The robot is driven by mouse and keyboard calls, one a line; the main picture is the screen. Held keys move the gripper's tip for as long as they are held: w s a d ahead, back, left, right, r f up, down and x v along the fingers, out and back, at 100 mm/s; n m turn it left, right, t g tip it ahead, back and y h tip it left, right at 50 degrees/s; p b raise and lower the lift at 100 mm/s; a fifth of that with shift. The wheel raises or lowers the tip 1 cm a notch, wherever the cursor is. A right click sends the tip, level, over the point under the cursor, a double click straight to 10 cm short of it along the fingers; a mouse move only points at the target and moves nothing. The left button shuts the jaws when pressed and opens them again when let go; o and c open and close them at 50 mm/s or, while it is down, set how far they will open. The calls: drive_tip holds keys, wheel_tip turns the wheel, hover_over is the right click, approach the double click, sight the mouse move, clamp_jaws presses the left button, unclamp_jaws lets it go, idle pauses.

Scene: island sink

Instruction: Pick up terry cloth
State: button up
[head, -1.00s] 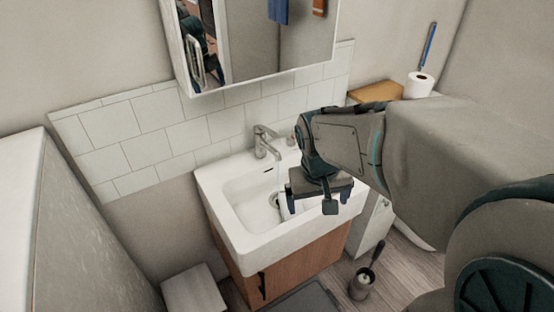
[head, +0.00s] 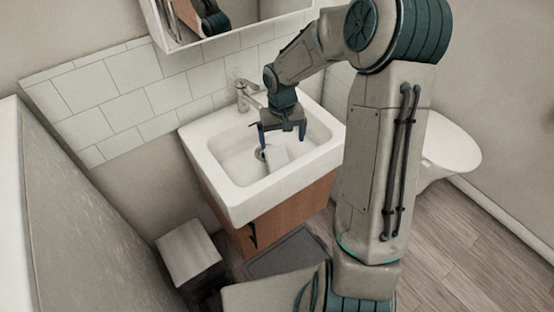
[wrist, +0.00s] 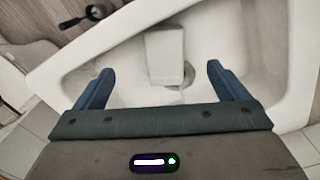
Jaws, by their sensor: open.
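A white, block-like piece, which looks like the folded terry cloth (head: 277,155), lies in the basin of the white sink (head: 228,207). In the wrist view the cloth (wrist: 165,52) sits between and beyond my two fingers, beside the round drain (wrist: 188,75). My gripper (head: 282,138) is open above the basin and points down at the cloth. Nothing is between the fingers at their own height, and I see no contact. Part of the cloth's upper side is hidden by my gripper in the head view.
A metal faucet (head: 245,95) stands at the sink's back edge, close to my gripper. The basin walls surround the cloth. A wooden cabinet (head: 285,212) is under the sink, a mirror cabinet (head: 215,25) above. A toilet (head: 450,145) is at right, a small bin (head: 188,252) at lower left.

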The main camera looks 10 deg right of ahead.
sight(280, 166)
drive_tip(key=f, duration=0.5)
drive_tip(key=f+p, duration=0.1)
drive_tip(key=f, duration=0.4)
drive_tip(key=w+f, duration=0.1)
drive_tip(key=f, duration=0.4)
drive_tip(key=shift+a, duration=0.2)
drive_tip(key=shift+c, duration=0.3)
drive_tip(key=c, duration=1.1)
